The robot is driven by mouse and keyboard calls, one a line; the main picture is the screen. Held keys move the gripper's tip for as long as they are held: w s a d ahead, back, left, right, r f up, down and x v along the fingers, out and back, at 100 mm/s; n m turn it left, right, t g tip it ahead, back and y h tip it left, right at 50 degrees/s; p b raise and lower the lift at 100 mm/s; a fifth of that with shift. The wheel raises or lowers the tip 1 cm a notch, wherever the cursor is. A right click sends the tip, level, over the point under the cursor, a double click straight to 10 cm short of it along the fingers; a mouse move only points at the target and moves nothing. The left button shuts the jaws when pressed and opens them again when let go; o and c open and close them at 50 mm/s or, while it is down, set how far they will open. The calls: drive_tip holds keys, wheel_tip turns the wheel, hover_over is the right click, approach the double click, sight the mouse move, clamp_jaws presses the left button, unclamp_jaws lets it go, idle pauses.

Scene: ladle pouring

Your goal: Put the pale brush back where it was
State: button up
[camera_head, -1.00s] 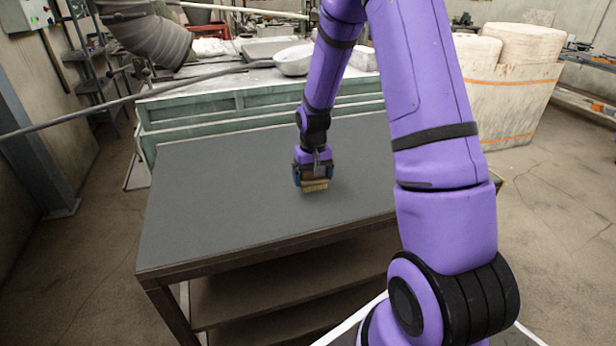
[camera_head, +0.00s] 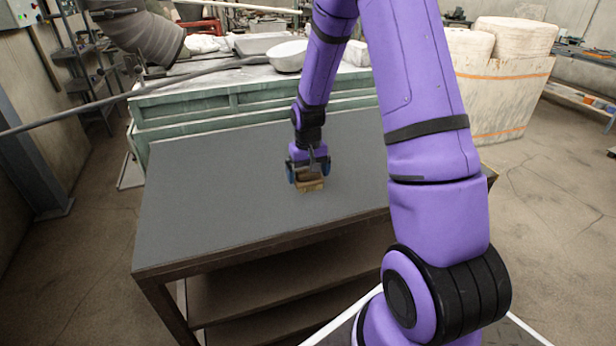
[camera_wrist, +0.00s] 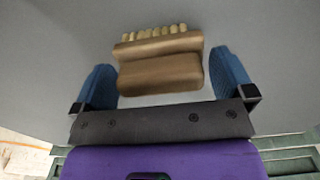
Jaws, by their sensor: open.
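The pale brush (camera_head: 309,184) has a brown wooden body and pale bristles. It is on the grey tabletop (camera_head: 220,190), right of the table's middle. My gripper (camera_head: 309,174) is directly over it, with its blue fingers apart. In the wrist view the brush (camera_wrist: 160,62) lies between and slightly beyond the two blue fingers of my gripper (camera_wrist: 163,82). The bristles point away from the palm. The head view partly hides the brush's upper body behind the gripper.
The rest of the grey tabletop is bare. A green-framed bench (camera_head: 205,112) with a pale basin (camera_head: 288,56) stands behind the table. Large wrapped white bales (camera_head: 500,85) stand at the back right. My arm covers part of the table's right side.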

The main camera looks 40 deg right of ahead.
wheel_tip(320, 180, up, 11)
drive_tip(key=shift+f, duration=0.2)
wheel_tip(320, 180, up, 7)
drive_tip(key=t, duration=0.1)
hover_over(308, 169)
drive_tip(key=s+a, duration=0.3)
drive_tip(key=s+a+r+n+t, duration=0.2)
drive_tip(key=s+a+r, duration=0.3)
drive_tip(key=s+r, duration=0.35)
drive_tip(key=s+a+r+t, duration=0.1)
drive_tip(key=s+a+r, duration=0.1)
drive_tip(key=s, duration=0.5)
drive_tip(key=s+a+r+n+t, duration=0.1)
drive_tip(key=s+a+r, duration=0.2)
drive_tip(key=s, duration=0.5)
drive_tip(key=shift+r, duration=0.4)
